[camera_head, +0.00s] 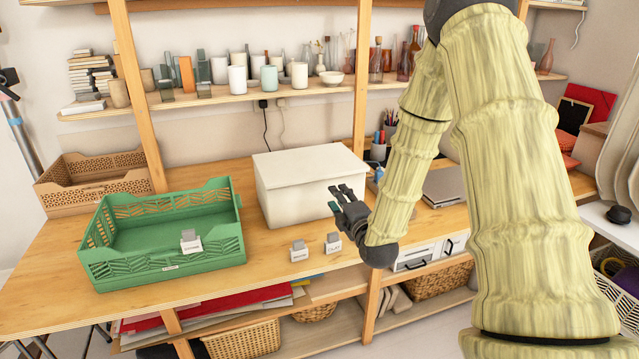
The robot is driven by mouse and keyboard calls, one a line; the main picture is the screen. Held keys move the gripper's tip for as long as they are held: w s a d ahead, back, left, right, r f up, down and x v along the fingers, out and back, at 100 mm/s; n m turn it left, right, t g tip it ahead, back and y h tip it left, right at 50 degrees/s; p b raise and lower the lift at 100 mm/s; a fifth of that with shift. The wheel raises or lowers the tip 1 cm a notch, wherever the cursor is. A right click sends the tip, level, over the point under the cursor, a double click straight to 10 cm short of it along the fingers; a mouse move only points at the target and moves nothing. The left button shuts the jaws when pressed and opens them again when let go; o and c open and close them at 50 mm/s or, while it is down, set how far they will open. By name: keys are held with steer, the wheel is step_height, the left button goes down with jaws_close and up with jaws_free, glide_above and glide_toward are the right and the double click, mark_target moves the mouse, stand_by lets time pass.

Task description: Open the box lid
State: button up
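The box (308,199) is white with a white lid (309,164). It stands on the wooden table behind two small label holders, and the lid lies flat and closed on it. My gripper (341,197) is in front of the box's right side, below the lid's front edge. Its dark fingers point up and left toward the box and look spread. I cannot tell whether they touch the box. Nothing shows between them. My arm comes from the upper right and hides part of the table right of the box.
A green crate (163,273) stands left of the box with a small label holder at its front. A brown crate (95,192) is behind it. Label holders (299,251) stand at the front edge. A shelf with vases (300,88) runs above. A grey laptop-like item (444,187) lies right.

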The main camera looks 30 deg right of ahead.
mark_target(321, 179)
steer(key=x, duration=0.3)
steer(key=p+x, duration=0.1)
steer(key=x, duration=0.3)
steer(key=a+x, duration=0.1)
steer(key=x, duration=0.3)
steer(key=shift+w+d+p, duration=0.1)
steer(key=shift+w+p, duration=0.1)
steer(key=shift+p, duration=0.15)
jaws_close()
